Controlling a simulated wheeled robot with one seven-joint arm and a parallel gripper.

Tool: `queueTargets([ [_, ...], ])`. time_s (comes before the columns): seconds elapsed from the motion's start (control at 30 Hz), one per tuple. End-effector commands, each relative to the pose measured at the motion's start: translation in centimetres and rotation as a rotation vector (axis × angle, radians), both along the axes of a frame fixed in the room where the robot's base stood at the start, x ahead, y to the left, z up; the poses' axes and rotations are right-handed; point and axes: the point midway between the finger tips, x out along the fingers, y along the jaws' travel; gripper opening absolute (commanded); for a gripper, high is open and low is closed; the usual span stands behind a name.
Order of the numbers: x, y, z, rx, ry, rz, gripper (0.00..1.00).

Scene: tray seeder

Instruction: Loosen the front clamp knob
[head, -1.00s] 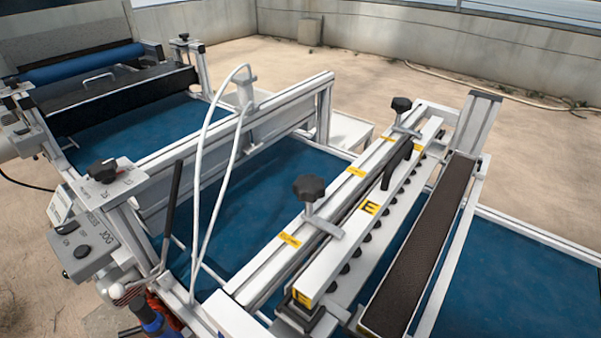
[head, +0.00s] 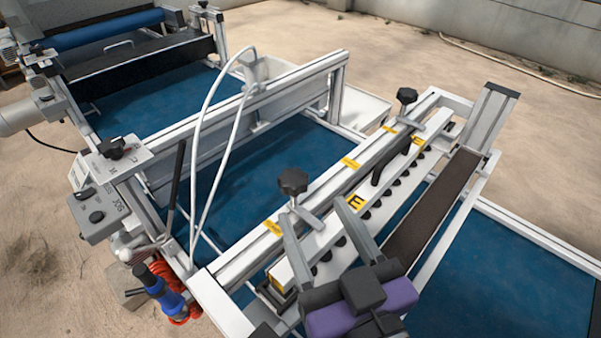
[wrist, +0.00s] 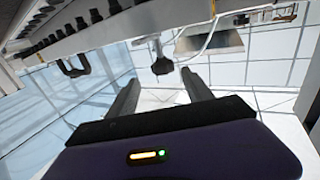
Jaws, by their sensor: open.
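The front clamp knob (head: 293,181) is black and lobed, on an upright stem above a metal clamp plate on the near part of the seeder bar (head: 312,248). In the wrist view a black knob (wrist: 162,66), which looks like the same one, shows beyond the fingertips, roughly in line with the gap between them. My gripper (head: 314,212) is open, with its two grey fingers pointing toward the knob from the near right side. The fingers also show in the wrist view (wrist: 160,78) with nothing between them. The knob appears apart from both fingers.
A second black clamp knob (head: 406,96) stands farther along the bar. A black handle (head: 390,161) and a row of black nozzles line the bar. A white hose (head: 207,120) arches over the frame at left. A blue belt (head: 270,160) runs underneath.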

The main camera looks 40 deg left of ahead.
Motion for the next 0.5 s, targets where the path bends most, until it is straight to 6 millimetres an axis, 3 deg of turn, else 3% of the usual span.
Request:
queueTargets([
  [0.17,0.3,1.6,0.4,-0.006,0.0,0.02,0.59],
  [0.5,2.9,5.8,0.4,-0.004,0.001,0.017,0.59],
])
